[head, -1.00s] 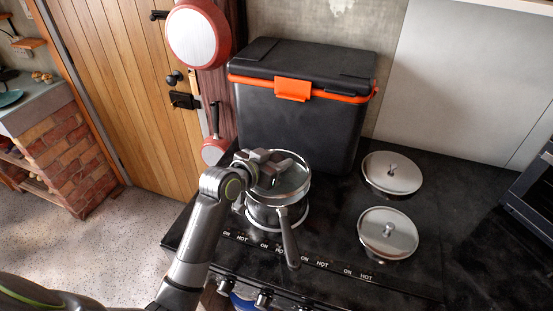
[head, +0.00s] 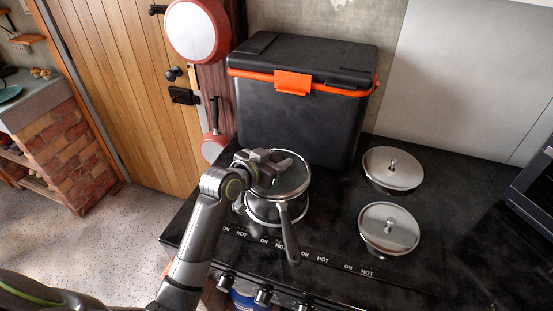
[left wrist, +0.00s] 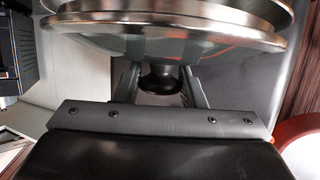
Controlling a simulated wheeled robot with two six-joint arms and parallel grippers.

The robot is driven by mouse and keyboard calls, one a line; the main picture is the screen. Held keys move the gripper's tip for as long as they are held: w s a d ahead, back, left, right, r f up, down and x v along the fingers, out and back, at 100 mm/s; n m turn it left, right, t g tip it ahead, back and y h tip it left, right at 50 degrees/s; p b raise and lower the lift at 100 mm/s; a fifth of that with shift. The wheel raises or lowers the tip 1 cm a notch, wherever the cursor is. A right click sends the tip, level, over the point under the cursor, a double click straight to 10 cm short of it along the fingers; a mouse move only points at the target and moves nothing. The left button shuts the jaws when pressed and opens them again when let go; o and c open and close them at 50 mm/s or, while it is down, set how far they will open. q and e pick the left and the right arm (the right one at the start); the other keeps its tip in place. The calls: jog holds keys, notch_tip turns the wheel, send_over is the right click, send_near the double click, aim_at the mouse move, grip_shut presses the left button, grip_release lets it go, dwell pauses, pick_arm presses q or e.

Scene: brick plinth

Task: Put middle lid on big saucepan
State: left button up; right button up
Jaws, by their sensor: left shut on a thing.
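The saucepan (head: 263,211) stands on the left part of the black stove top, its long handle (head: 289,236) pointing toward the front edge. In the left wrist view the knob is between the two fingers, and the lid's rim (left wrist: 225,43) is close to the pan's metal edge (left wrist: 160,12). I cannot tell whether the lid rests fully on the pan. My right gripper is not in view.
Two silver lids with knobs (head: 392,170) (head: 389,230) lie on the right of the stove top. A large black box with an orange latch (head: 293,82) stands close behind the saucepan. Red pans (head: 197,32) hang at the left. The stove's front middle is clear.

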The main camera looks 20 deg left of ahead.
pick_arm(q)
jog(key=shift+f, duration=0.5)
jog(key=o, duration=1.2)
jog(key=shift+o, duration=0.2)
jog(key=b+v, duration=0.2)
jog(key=v, duration=1.5)
jog(key=shift+s, duration=0.25)
